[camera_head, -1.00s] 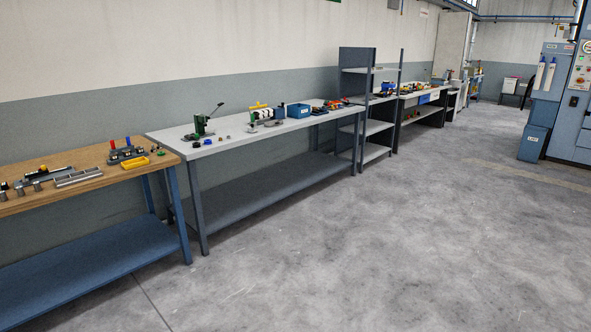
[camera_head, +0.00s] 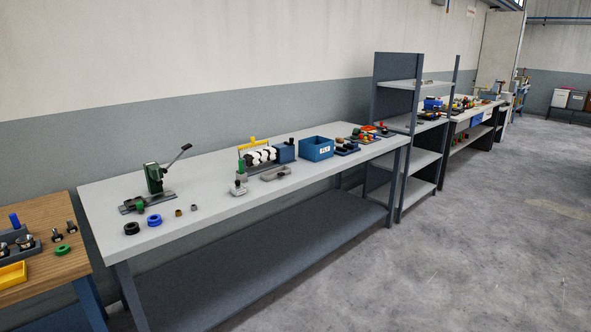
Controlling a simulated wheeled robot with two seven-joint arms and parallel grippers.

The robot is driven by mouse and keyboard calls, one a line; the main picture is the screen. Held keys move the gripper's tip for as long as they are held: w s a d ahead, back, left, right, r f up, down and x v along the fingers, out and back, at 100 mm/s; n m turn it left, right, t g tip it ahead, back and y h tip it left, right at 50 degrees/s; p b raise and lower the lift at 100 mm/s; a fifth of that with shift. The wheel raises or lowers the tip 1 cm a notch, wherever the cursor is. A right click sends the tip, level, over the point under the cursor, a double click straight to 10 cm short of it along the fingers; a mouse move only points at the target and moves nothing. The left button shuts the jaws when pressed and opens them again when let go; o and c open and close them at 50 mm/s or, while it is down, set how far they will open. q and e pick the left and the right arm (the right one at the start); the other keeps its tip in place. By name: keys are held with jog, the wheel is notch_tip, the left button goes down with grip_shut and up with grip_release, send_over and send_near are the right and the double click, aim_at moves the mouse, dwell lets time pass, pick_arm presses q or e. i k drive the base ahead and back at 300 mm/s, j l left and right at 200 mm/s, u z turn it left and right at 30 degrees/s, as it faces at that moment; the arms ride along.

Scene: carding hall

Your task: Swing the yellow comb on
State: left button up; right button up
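The yellow comb (camera_head: 254,144) is a bar on the grey-topped bench, at the back of a small machine with a black-and-white roller (camera_head: 262,156). It seems to lie above and behind the roller; at this size I cannot tell whether it touches it. A dark blue-grey block (camera_head: 285,151) stands at the roller's right end. Neither of my grippers is in view.
The grey bench (camera_head: 190,222) also bears a green lever press (camera_head: 154,180), black and blue rings (camera_head: 154,220), a grey clamp part (camera_head: 275,174) and a blue bin (camera_head: 316,148). A wooden bench (camera_head: 60,275) is at left, a shelf rack (camera_head: 417,130) beyond. Floor at right is clear.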

aim_at(253, 143)
jog(key=i+l+u, duration=0.15)
jog(key=i, duration=0.25)
jog(key=i+u, duration=0.15)
jog(key=i, duration=0.3)
jog(key=i+l+u, duration=0.15)
jog(key=i, duration=0.25)
jog(key=i+l+u, duration=0.15)
jog(key=u, duration=0.6)
jog(key=i+l+u, duration=0.3)
jog(key=i+l, duration=0.15)
jog(key=l, duration=0.2)
jog(key=i+l+u, duration=0.15)
jog(key=l, duration=0.2)
jog(key=i+l+u, duration=0.25)
jog(key=i+l, duration=0.15)
jog(key=l, duration=0.35)
jog(key=i+l, duration=0.15)
jog(key=l, duration=0.2)
jog(key=i+l, duration=0.15)
jog(key=l, duration=0.2)
jog(key=i+l, duration=0.1)
jog(key=l, duration=0.25)
